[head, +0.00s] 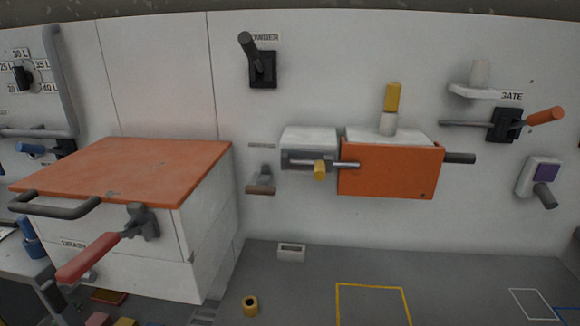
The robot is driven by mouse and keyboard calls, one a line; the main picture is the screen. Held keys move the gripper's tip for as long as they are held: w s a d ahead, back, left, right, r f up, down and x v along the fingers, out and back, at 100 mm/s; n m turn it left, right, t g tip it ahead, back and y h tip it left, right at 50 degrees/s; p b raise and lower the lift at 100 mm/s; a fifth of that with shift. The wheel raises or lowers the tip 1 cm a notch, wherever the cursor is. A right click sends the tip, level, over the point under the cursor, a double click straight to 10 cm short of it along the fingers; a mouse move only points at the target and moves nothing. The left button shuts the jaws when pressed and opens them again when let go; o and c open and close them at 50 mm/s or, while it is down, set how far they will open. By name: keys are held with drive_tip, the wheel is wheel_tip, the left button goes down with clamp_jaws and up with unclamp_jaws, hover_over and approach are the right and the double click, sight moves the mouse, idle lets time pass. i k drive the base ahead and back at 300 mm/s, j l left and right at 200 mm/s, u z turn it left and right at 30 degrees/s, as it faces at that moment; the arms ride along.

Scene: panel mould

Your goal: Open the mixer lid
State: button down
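A white box (208,235) stands at the left with a flat orange lid (140,165) lying shut on top. I take this to be the mixer lid, though no label naming it can be read. A dark grey bar handle (55,209) sticks out from the lid's front left edge. Whether the latch holds the lid cannot be told. My gripper is not in view.
The white wall carries a black lever marked "POWDER" (257,60), an orange-fronted unit (390,170) and an orange-handled "GATE" lever (543,116). A grey pipe (60,80) runs behind the box at left.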

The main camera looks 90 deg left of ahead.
sight(138, 173)
drive_tip(key=l+u, duration=0.1)
drive_tip(key=u, duration=4.55)
drive_tip(key=i+j, duration=0.2)
drive_tip(key=i, duration=0.15)
drive_tip(key=z, duration=0.05)
